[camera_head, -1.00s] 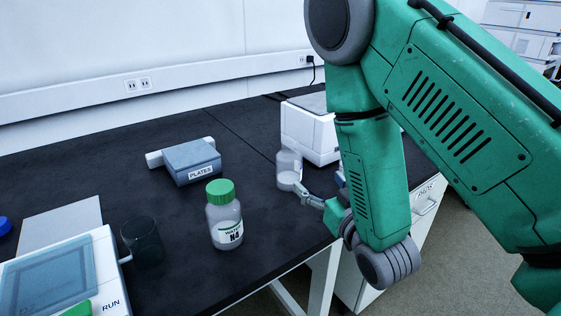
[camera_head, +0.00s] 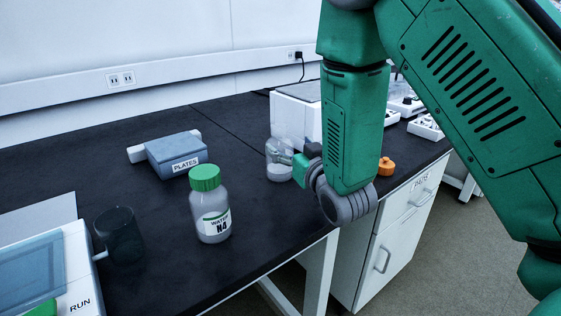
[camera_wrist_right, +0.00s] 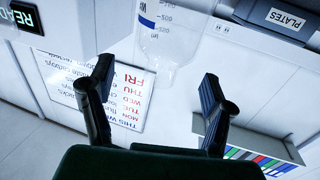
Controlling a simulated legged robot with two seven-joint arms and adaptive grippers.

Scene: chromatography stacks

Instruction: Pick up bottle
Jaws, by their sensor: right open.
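A clear bottle (camera_head: 278,170) with pale contents stands on the black bench beside the white box. It also shows in the right wrist view, where the clear bottle (camera_wrist_right: 178,52) has blue graduations and lies ahead of and partly between the fingers. My right gripper (camera_head: 290,158) is at the bottle's right side in the head view, its fingers partly hidden. In the wrist view the right gripper (camera_wrist_right: 155,88) is open, with nothing held; contact cannot be told. A second bottle (camera_head: 210,208), green-capped and labelled WATER N4, stands upright nearer the front. My left gripper is not in view.
A white box (camera_head: 297,118) stands behind the clear bottle. A PLATES box (camera_head: 176,154), a dark cup (camera_head: 119,236) and a RUN instrument (camera_head: 38,272) are to the left. An orange item (camera_head: 386,166) lies right of my forearm. The middle of the bench (camera_head: 110,180) is clear.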

